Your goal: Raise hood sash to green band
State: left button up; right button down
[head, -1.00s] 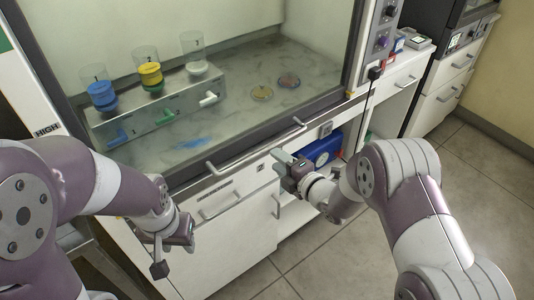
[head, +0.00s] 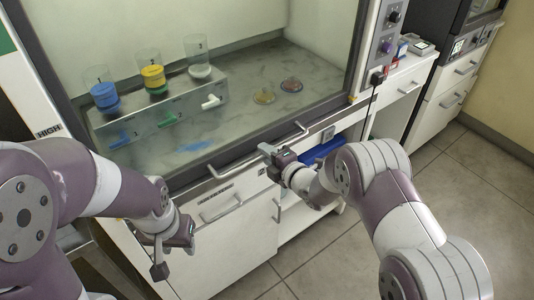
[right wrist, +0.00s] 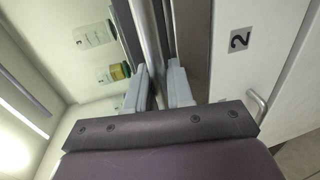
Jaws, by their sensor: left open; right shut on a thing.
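The hood sash is a clear pane with a dark lower frame (head: 185,190) and a long metal handle bar (head: 236,163) along its bottom. The sash is low, near the front edge of the hood. My right gripper (head: 268,149) is at the middle of the handle bar. In the right wrist view, its fingers (right wrist: 160,90) are shut on the bar (right wrist: 153,40). My left gripper (head: 176,240) is open and empty, low in front of the cabinet. A green patch (head: 4,40) shows on the left post, above a HIGH label (head: 48,132); I cannot tell if it is the band.
White cabinets (head: 235,245) lie below. A blue box (head: 322,150) is behind my right arm. Open floor (head: 460,220) lies to the right.

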notch_tip(320, 180, up, 45)
jog(key=p, duration=2.1)
jog(key=c, duration=1.1)
grip_release()
jog(key=shift+c, duration=0.2)
jog(key=b+v, duration=0.2)
jog(key=v, duration=1)
jog(key=shift+s+d, duration=0.2)
jog(key=shift+s, duration=0.05)
